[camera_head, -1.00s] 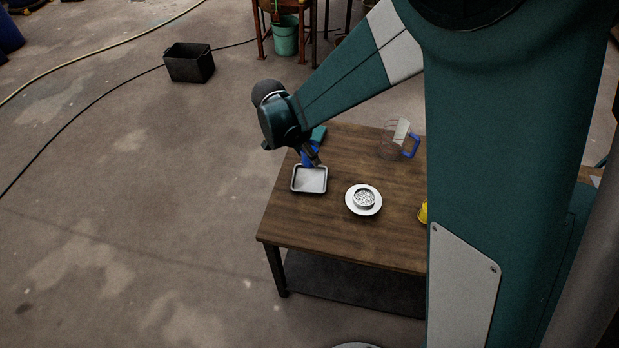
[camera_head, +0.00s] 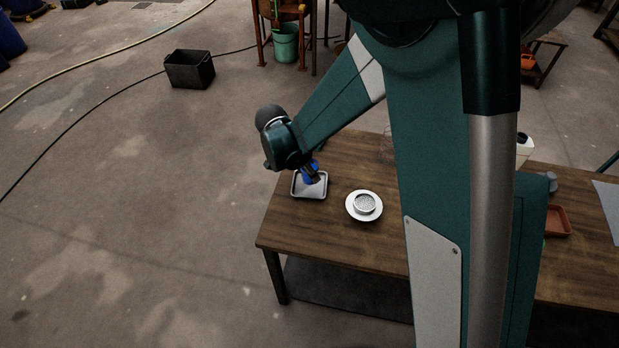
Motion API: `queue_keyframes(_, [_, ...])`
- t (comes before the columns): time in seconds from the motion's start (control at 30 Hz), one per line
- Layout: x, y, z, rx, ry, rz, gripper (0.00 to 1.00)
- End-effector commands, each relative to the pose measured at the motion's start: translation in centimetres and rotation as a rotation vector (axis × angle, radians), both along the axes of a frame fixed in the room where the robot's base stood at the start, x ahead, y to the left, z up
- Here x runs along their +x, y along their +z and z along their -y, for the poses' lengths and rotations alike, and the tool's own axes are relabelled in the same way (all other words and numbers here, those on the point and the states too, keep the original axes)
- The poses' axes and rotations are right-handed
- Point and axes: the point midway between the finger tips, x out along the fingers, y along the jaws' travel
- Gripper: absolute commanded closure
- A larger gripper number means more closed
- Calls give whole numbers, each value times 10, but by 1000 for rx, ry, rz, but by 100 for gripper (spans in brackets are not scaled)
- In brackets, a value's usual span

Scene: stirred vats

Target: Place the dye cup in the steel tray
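The steel tray (camera_head: 297,190), a small grey rectangular tray with a raised rim, lies near the left back part of the wooden table. The dye cup (camera_head: 309,171) shows as a small blue shape at my gripper, over the tray's back part. My gripper (camera_head: 315,177) points down at the tray and appears shut on the cup. The fingers are small and dark and partly cover the cup. I cannot tell whether the cup touches the tray floor.
A white plate (camera_head: 351,208) with a round perforated piece (camera_head: 365,203) stands right of the tray. My arm hides the table's middle. At right are a reddish tray (camera_head: 558,221), a grey cup-like item (camera_head: 550,181) and a pale sheet (camera_head: 608,205). The table's (camera_head: 330,238) front left is clear.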

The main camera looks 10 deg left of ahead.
Motion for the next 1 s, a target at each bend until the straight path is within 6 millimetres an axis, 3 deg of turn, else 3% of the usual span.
queue_keyframes(0.17, [0, -4, 0, 0, 0, 0, 80])
queue_keyframes(0.5, [0, -35, 0, 0, 0, 0, 80])
queue_keyframes(1.0, [0, -41, 0, 0, 0, 0, 80])
